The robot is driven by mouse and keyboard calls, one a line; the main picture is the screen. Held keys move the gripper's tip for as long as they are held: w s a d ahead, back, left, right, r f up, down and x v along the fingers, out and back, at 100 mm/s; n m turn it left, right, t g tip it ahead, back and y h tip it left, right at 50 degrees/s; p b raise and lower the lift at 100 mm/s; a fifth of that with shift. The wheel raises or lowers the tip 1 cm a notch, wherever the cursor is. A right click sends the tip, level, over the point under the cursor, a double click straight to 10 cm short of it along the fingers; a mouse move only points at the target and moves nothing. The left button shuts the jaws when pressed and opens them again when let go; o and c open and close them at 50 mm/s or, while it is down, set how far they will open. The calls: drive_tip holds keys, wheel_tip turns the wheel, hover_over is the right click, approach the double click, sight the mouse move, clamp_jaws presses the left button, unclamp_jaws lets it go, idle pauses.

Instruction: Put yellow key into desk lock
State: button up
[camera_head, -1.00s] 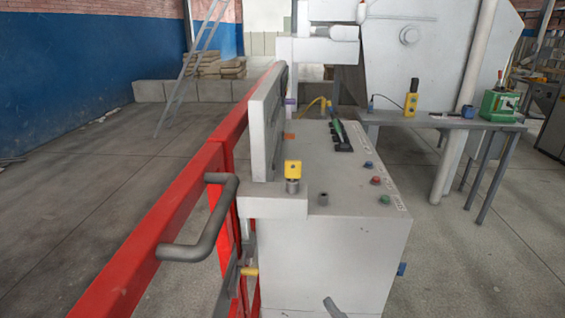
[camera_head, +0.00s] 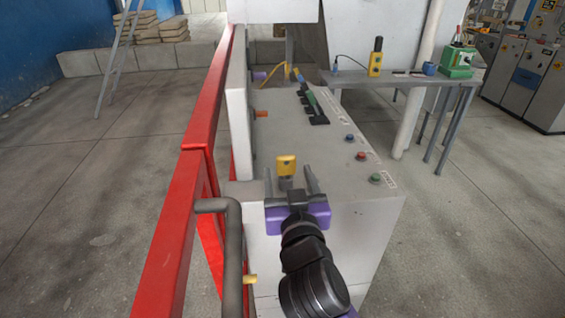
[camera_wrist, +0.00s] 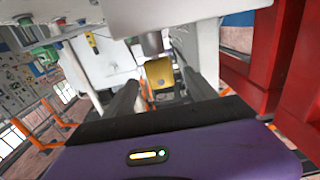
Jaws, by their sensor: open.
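The yellow key (camera_head: 286,163) stands upright in a short grey metal cylinder (camera_head: 285,184) on the left front ledge of the grey desk (camera_head: 345,222). My gripper (camera_head: 290,178) is open, with one dark finger on each side of the key as seen from the head. In the wrist view the yellow key (camera_wrist: 160,73) shows between the two spread fingers (camera_wrist: 158,88), with a gap on both sides. The grey cylinder (camera_wrist: 152,42) appears above it there. The second small grey cylinder on the desk top is not visible now; my gripper covers that area.
A red rail (camera_head: 180,205) with a grey handle (camera_head: 232,240) runs close along the left. Blue, red and green buttons (camera_head: 361,156) and a dark green-handled device (camera_head: 312,105) sit on the desk top. A side table (camera_head: 400,78) stands behind.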

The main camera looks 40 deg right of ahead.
sight(284, 155)
drive_tip(key=p+x, duration=0.3)
drive_tip(key=x, duration=0.4)
drive_tip(key=shift+w+d+r, duration=0.15)
drive_tip(key=shift+w+d, duration=0.05)
drive_tip(key=shift+c, duration=0.3)
clamp_jaws()
